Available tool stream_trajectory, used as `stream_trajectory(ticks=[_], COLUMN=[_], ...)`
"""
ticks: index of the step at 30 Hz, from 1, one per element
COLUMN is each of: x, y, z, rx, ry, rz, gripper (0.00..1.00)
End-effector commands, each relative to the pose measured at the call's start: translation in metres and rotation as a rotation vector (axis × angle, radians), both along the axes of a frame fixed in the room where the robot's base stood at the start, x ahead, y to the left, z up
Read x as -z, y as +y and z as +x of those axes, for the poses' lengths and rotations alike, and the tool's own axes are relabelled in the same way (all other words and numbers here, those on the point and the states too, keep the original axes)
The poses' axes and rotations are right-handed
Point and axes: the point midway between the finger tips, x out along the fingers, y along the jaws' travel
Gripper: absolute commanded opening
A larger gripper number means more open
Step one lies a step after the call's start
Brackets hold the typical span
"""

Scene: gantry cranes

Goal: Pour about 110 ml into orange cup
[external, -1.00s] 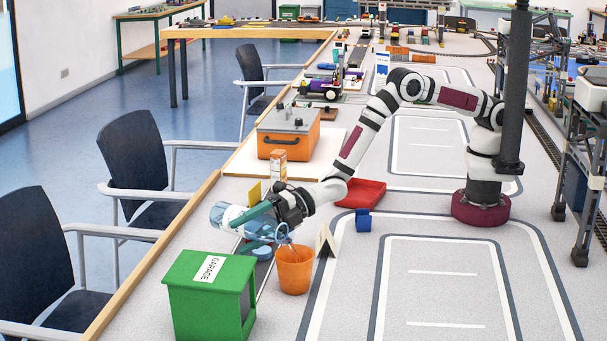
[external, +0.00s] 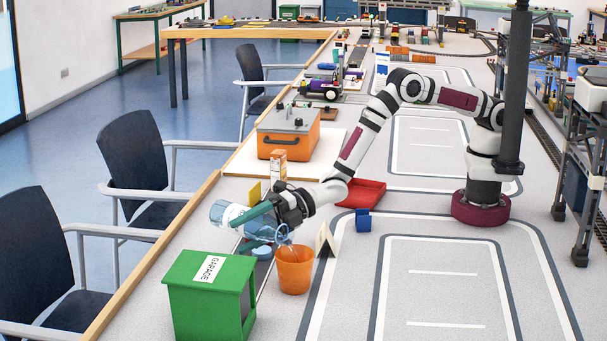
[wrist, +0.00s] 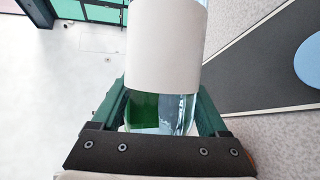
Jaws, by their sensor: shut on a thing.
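My gripper (external: 250,220) is shut around a clear bluish bottle with a white label (external: 230,214). The bottle lies tipped nearly on its side, its neck toward the right and its mouth just above the rim of the orange cup (external: 294,272). A thin, pale streak shows between the mouth and the cup, and it looks like liquid running in. The cup stands upright on the table; the level inside is hidden. In the wrist view the bottle's white label (wrist: 166,45) and clear part show between my green fingers. The cup is not visible there.
A green garage box (external: 210,295) stands close in front and left of the cup. A blue disc (external: 262,253) lies behind the garage. A red tray (external: 362,193) and blue block (external: 363,220) are farther back. The right-hand roadway is clear.

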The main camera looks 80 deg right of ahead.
Motion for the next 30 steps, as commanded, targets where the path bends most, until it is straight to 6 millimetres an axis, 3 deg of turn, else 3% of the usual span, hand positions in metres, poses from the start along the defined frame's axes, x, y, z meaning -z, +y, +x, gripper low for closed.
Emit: stream_trajectory(ticks=[30], x=[-0.0046], y=[0.0005], z=[-0.0007], rx=[0.0], ry=[-0.043], rz=[-0.02], gripper=[0.05])
